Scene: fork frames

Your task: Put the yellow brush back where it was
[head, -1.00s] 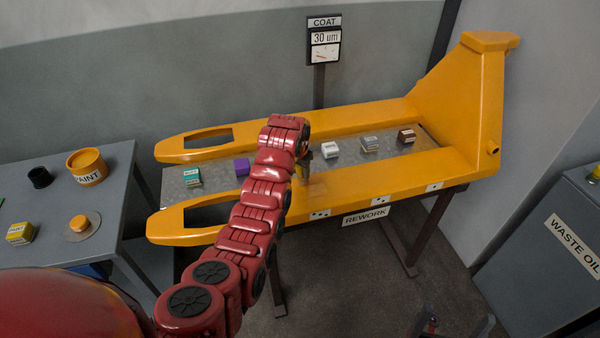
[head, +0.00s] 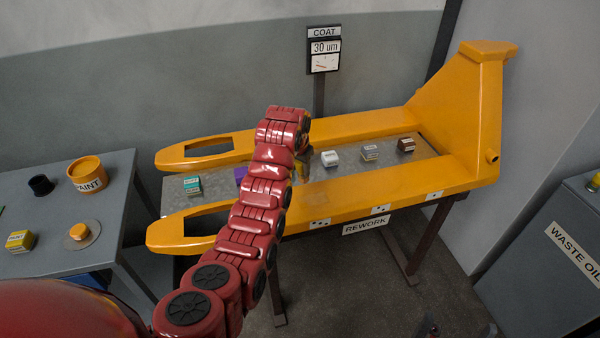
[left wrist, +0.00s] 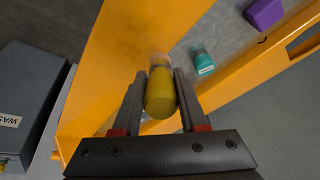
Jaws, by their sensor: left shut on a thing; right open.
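My left gripper (left wrist: 158,92) is shut on the yellow brush (left wrist: 161,97), whose rounded yellow handle shows between the fingers in the left wrist view. The brush's far end lies over the orange fork frame and is hard to make out. In the head view my left arm hides most of this gripper (head: 303,163), which is above the frame near its middle. My right gripper (head: 459,331) only just shows at the bottom edge, with its fingertips apart and empty.
The left table (head: 115,200) bears an orange paint pot (head: 87,172), a small black cup (head: 40,185), a round disc with an orange top (head: 80,232) and a yellow box (head: 20,241). Several small blocks, including a teal one (head: 192,185), sit between the orange forks (head: 370,193).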

